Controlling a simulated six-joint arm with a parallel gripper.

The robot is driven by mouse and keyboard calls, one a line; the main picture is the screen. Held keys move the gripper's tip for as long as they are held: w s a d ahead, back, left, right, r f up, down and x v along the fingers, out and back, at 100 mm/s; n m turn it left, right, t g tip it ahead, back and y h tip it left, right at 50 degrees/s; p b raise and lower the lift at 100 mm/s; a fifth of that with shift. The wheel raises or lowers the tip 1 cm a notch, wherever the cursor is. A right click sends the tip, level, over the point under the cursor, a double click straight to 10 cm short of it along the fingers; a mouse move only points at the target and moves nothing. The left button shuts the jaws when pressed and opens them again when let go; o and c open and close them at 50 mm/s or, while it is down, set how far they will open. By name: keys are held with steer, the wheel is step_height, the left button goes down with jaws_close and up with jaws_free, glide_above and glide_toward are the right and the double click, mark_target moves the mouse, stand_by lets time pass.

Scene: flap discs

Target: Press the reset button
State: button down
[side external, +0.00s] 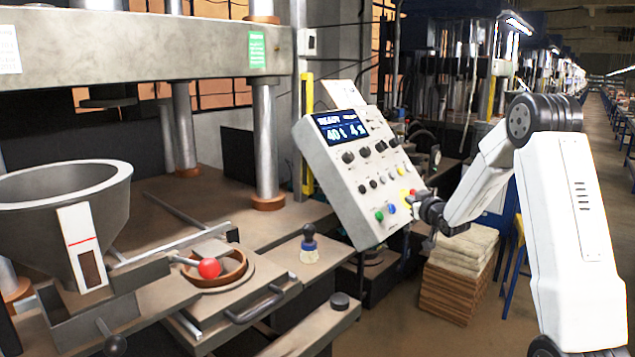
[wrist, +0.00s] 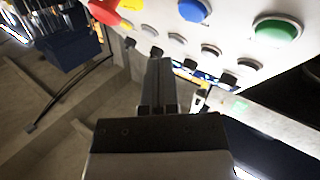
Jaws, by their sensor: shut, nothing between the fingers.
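The control panel (side external: 352,180) is a tilted light-grey box with a lit display, dark knobs and coloured buttons. Along its lower part are a green button (side external: 379,216), a blue button (side external: 392,209) and a red knob (side external: 412,192) by a yellow patch. The wrist view shows the blue button (wrist: 193,11), the green button (wrist: 278,28) and the red knob (wrist: 104,10) along the top. I cannot read which is marked reset. My gripper (side external: 418,203) is at the panel's lower right; its fingers (wrist: 160,64) are shut and empty. Contact cannot be told.
A blue-and-dark-handled brush (side external: 309,245) stands on the table. Stacked sheets (side external: 460,270) lie below my arm.

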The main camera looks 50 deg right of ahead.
steer(key=shift+s+r, duration=0.65)
steer(key=shift+s, duration=0.15)
steer(key=a+f+y, duration=0.1)
steer(key=a, duration=0.1)
steer(key=w+a+f+g, duration=0.1)
steer(key=a, duration=0.2)
steer(key=w+a+f+y, duration=0.1)
steer(key=a, duration=0.2)
steer(key=shift+w+a+f+n+g+y, duration=0.1)
steer(key=shift+w+a+n+g+y, duration=0.05)
steer(key=shift+w+n+g+y, duration=0.15)
steer(key=s+a+f+n+g+y, duration=0.1)
steer(key=s+a+f+g+y, duration=0.15)
steer(key=a, duration=0.45)
steer(key=s+a+f+n+g+y, duration=0.1)
steer(key=a+f, duration=0.2)
steer(key=a, duration=0.4)
steer(key=s+a+f+g+y, duration=0.2)
steer(key=a, duration=0.5)
steer(key=s+a+f+n+g+y, duration=0.1)
steer(key=s+a+f+n+g, duration=0.1)
steer(key=s+a, duration=0.7)
steer(key=shift+f+g, duration=0.45)
steer(key=shift+g, duration=0.8)
steer(key=shift+a, duration=0.1)
